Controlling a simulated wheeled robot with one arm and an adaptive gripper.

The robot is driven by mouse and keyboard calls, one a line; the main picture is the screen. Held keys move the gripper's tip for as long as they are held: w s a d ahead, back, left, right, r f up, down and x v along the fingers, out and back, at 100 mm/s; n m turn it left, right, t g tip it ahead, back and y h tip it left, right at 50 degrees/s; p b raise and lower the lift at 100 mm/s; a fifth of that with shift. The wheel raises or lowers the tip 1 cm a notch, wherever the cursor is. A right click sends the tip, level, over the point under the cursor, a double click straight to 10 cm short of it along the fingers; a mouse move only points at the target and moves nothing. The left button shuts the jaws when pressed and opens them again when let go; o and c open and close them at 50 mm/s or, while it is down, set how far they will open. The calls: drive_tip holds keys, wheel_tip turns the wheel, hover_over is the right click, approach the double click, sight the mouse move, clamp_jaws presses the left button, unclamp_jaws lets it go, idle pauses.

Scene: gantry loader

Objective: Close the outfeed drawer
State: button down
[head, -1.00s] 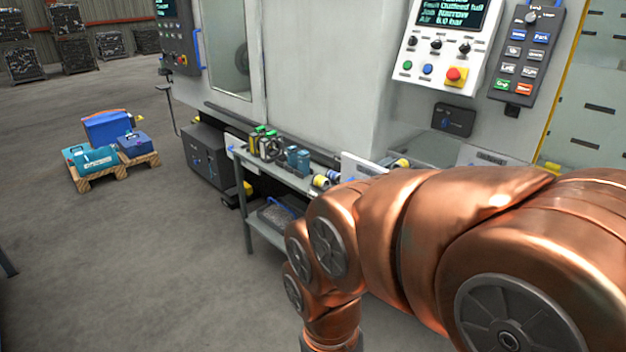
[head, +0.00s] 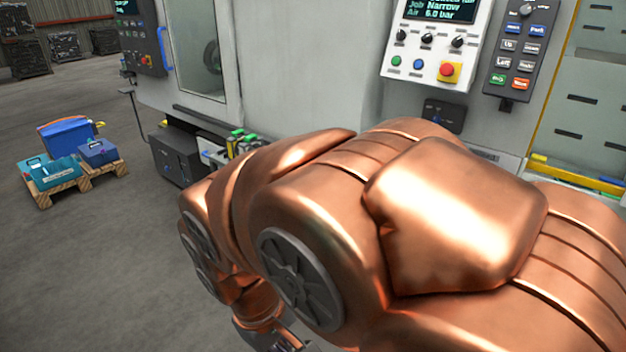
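I cannot make out the outfeed drawer; my copper arm covers most of the machine's lower front. A pale strip with a small label (head: 484,153) shows just above my arm at the right, and I cannot tell whether it belongs to the drawer. Only a grey sliver at the end of my arm, perhaps my gripper (head: 287,343), shows at the bottom edge. Its fingers are not clear, so I cannot tell whether it is open or shut.
The machine's control panel (head: 430,45) and a dark button pendant (head: 517,50) are above my arm. A bench with green-topped bottles (head: 240,143) is partly hidden at the left. A pallet (head: 85,182) with blue and teal cases stands on open floor further left.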

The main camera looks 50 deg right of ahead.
drive_tip(key=w+d+r+n+g+h+b, duration=0.15)
drive_tip(key=w+d+h, duration=0.3)
drive_tip(key=d, duration=0.55)
drive_tip(key=w+d+r+n+g+h+b, duration=0.1)
drive_tip(key=w+d+n+h+b, duration=0.3)
drive_tip(key=d, duration=0.6)
drive_tip(key=w+d+r+g+h, duration=0.1)
drive_tip(key=w+d+h, duration=0.3)
drive_tip(key=d, duration=0.7)
drive_tip(key=w+d+f+n+t+h+b, duration=0.1)
drive_tip(key=w+d+f+n+t, duration=0.1)
drive_tip(key=w+d+f+n, duration=0.3)
drive_tip(key=w+f+n+t+h+b, duration=0.15)
drive_tip(key=w+n, duration=0.25)
drive_tip(key=w, duration=0.4)
drive_tip(key=w+d+f+n+t+h+b, duration=0.1)
drive_tip(key=w+d+f+n+t+h, duration=0.1)
drive_tip(key=w+d+f+n, duration=0.3)
drive_tip(key=w+d+r+p, duration=0.1)
drive_tip(key=w+d+p, duration=0.1)
drive_tip(key=d, duration=0.9)
drive_tip(key=shift+d+r+m, duration=0.15)
drive_tip(key=shift+r+m, duration=0.1)
drive_tip(key=shift+m, duration=0.2)
